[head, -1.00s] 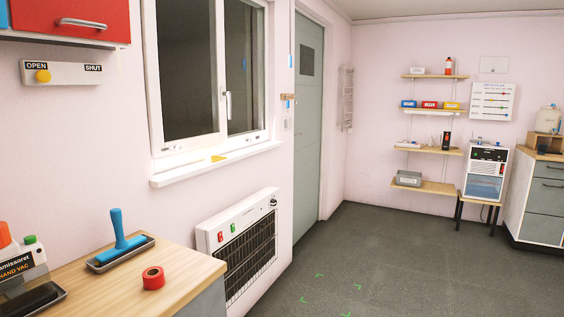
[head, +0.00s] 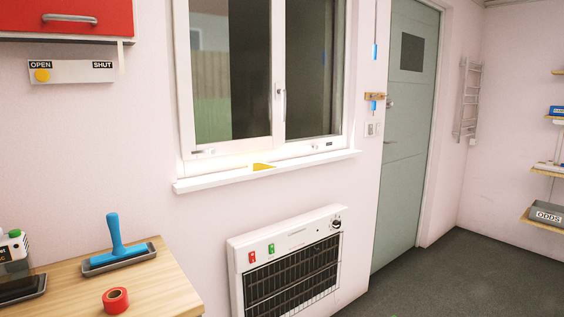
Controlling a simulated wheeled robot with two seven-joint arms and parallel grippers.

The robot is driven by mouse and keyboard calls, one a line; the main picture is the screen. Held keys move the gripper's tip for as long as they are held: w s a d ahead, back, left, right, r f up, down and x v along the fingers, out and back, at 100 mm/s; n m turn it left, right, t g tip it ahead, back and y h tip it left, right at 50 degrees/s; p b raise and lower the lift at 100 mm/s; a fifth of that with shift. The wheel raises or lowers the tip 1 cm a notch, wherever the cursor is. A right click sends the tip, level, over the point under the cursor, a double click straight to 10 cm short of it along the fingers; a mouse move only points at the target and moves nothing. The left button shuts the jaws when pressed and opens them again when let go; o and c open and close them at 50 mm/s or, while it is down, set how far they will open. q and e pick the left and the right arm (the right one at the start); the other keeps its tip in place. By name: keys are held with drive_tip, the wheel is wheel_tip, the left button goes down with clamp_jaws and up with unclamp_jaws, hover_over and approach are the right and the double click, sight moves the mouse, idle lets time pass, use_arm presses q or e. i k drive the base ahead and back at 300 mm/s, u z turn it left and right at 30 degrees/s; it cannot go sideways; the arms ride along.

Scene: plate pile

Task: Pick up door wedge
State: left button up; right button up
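A small yellow wedge-shaped piece (head: 262,167), which looks like the door wedge, lies on the white window sill (head: 300,167) below the window. It sits near the middle of the sill, close to the window frame. Neither of my grippers shows in the head view, so nothing is seen touching the wedge.
A heater (head: 290,262) is on the wall below the sill. A wooden worktop (head: 165,290) at lower left bears a blue-handled tool in a tray (head: 118,258) and a red tape roll (head: 116,300). A grey door (head: 405,140) stands right of the window. Dark floor (head: 455,275) is clear at right.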

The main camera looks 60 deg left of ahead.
sight(253, 166)
drive_tip(key=u, duration=0.5)
drive_tip(key=i, duration=2.05)
drive_tip(key=u, duration=1.1)
